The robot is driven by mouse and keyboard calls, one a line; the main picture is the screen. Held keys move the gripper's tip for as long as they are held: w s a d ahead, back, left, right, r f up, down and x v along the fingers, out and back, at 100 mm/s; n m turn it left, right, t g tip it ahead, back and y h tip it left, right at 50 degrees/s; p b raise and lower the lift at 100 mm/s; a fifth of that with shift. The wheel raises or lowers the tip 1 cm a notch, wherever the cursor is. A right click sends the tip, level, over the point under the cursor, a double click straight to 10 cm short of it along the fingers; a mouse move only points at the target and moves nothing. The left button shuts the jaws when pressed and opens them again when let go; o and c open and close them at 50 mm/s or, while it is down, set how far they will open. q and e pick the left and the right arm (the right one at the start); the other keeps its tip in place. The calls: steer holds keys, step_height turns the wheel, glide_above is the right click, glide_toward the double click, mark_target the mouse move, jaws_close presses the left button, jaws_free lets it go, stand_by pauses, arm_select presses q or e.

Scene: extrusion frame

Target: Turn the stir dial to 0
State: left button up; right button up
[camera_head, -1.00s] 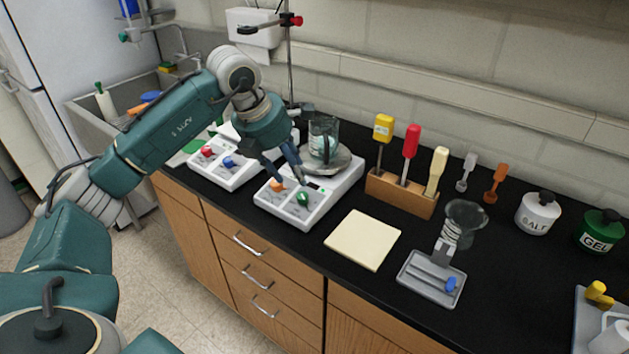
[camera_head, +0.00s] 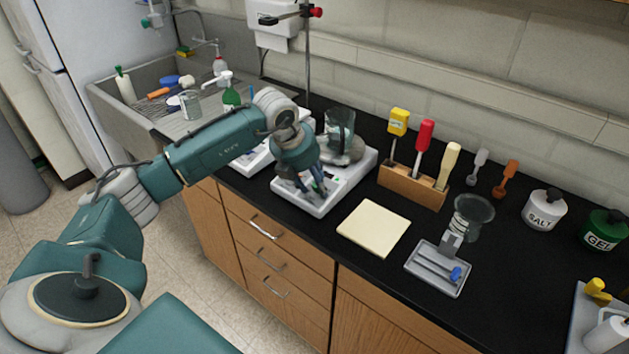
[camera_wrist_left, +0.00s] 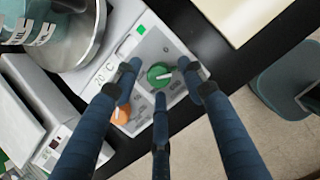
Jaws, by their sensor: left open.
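The white stirring hotplate (camera_head: 350,183) stands on the black bench with a glass beaker (camera_head: 340,126) on its round plate. In the wrist view its panel (camera_wrist_left: 182,48) carries a green dial (camera_wrist_left: 158,73) with a pale pointer and an orange dial (camera_wrist_left: 120,114) beside a "20 °C" display. I take the green one as the stir dial; its label is not readable. My left gripper (camera_head: 316,187) is open, with its three fingers (camera_wrist_left: 159,81) spread around the green dial. I cannot tell whether they touch it. In the head view the gripper hides most of the panel. My right gripper is out of view.
A second white unit (camera_head: 250,158) stands left of the hotplate. To its right are a cream pad (camera_head: 374,228), a wooden block with tools (camera_head: 412,185) and a grey tray (camera_head: 438,270). A metal stand (camera_head: 307,60) rises behind.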

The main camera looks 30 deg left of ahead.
arm_select(q)
steer(key=c, duration=0.3)
jaws_close()
steer(key=shift+f, duration=0.1)
steer(key=shift+f+n+b, duration=0.1)
steer(key=shift+n+b, duration=0.3)
steer(key=shift+d+f+n+y+b, duration=0.15)
steer(key=shift+n+y+b, duration=0.15)
steer(key=shift+n+b, duration=0.6)
steer(key=n+b, duration=0.2)
steer(key=n, duration=0.1)
steer(key=shift+d+n+y, duration=0.1)
steer(key=shift+n+y, duration=0.2)
steer(key=shift+n, duration=0.1)
steer(key=n+b, duration=0.1)
steer(key=n, duration=0.2)
steer(key=shift+d+y, duration=0.1)
steer(key=shift+y, duration=0.2)
steer(key=shift+n+g+b, duration=0.3)
steer(key=shift+n+b, duration=0.25)
steer(key=shift+n, duration=0.75)
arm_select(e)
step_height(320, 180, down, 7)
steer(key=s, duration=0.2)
